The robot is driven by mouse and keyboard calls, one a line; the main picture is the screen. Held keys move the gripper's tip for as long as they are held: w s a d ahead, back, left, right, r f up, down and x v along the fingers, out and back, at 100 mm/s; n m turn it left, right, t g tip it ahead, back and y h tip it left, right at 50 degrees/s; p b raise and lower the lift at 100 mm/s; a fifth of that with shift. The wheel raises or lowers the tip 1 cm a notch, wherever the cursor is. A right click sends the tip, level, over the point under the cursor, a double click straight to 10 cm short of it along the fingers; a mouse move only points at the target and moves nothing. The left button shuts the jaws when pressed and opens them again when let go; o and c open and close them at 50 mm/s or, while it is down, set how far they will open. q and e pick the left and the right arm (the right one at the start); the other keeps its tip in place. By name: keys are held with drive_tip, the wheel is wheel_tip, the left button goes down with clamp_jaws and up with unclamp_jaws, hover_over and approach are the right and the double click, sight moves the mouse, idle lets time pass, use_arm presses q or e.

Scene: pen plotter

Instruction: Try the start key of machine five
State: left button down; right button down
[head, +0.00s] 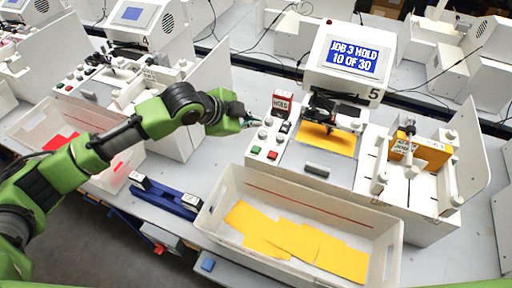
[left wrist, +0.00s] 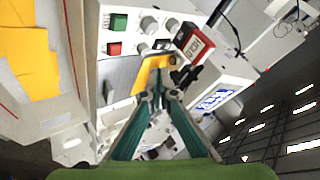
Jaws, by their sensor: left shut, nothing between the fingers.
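Machine five (head: 345,80) has a blue screen (head: 354,56) reading "JOB 3 HOLD 10 OF 30" and a "5" below it. On its left panel are a green key (head: 255,149) and a red key (head: 272,155). The left wrist view shows the green key (left wrist: 119,22) and red key (left wrist: 114,48) too. A red and white HOLD tag (head: 282,103) stands behind them. My left gripper (head: 256,119) is shut and empty, above the panel's left edge in the head view, apart from the keys. My right gripper is not in view.
A white bin (head: 222,192) with yellow sheets stands in front of the machine. A yellow sheet (head: 327,139) lies on its bed. A holder (head: 430,155) with yellow sheets is at right. A neighbouring machine (head: 140,80) and a bin with red sheets (head: 45,120) are at left.

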use_arm(q)
drive_tip(key=f+b, duration=0.1)
drive_tip(key=b, duration=0.6)
hover_over(254, 150)
wheel_tip(254, 150, down, 6)
drive_tip(key=shift+r, duration=0.2)
drive_tip(key=shift+f+b, duration=0.3)
drive_tip(key=shift+f, duration=0.8)
drive_tip(key=shift+f, duration=0.2)
drive_tip(key=shift+f, duration=0.2)
